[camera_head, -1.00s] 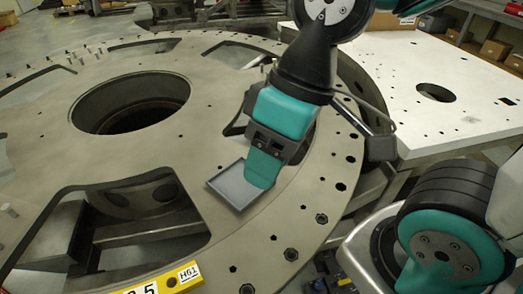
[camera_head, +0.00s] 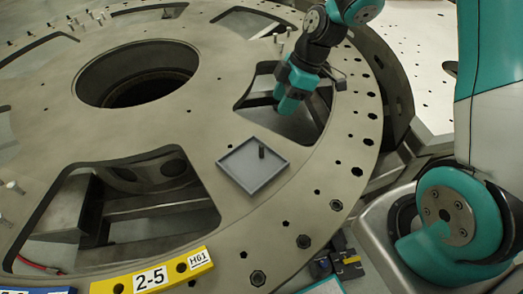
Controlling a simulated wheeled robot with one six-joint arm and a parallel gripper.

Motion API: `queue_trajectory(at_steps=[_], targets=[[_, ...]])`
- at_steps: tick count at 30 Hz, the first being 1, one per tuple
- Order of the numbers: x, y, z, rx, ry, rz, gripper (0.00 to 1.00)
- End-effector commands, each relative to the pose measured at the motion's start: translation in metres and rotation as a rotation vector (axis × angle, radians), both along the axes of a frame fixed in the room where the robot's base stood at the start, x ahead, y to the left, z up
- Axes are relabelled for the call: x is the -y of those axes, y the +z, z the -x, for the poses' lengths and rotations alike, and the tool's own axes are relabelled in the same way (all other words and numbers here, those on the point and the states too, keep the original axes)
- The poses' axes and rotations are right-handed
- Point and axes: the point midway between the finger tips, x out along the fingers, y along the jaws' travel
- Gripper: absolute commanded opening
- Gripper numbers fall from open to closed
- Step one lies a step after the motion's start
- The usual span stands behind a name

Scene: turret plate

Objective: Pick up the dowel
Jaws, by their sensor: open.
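A small dark dowel (camera_head: 262,152) stands upright in a shallow grey square tray (camera_head: 240,178), which sits on the turret plate (camera_head: 215,110). My gripper (camera_head: 287,107) is above and behind the tray, over a cutout in the plate. It points down, is clear of the tray, and shows nothing held; the gap between its fingers is hard to see from here. Light-coloured pegs (camera_head: 288,31) stand on the plate behind my gripper, and another peg (camera_head: 14,187) stands at the left edge.
A large round hole (camera_head: 135,75) and several cutouts, one at the front left (camera_head: 150,215), break the plate. Yellow label 2-5 (camera_head: 150,277) is on the front edge. A white table (camera_head: 410,50) stands at the back right. The space above the tray is free.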

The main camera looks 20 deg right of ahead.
Motion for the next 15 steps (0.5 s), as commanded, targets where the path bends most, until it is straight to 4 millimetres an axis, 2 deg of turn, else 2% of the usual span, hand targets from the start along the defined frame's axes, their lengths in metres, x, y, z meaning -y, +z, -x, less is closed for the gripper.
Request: queue_trajectory(at_steps=[5, 15], targets=[[0.002, -0.02, -0.006, 0.013, 0.034, 0.001, 0.46], [-0.025, -0.085, -0.01, 0.011, 0.034, 0.003, 0.46]])
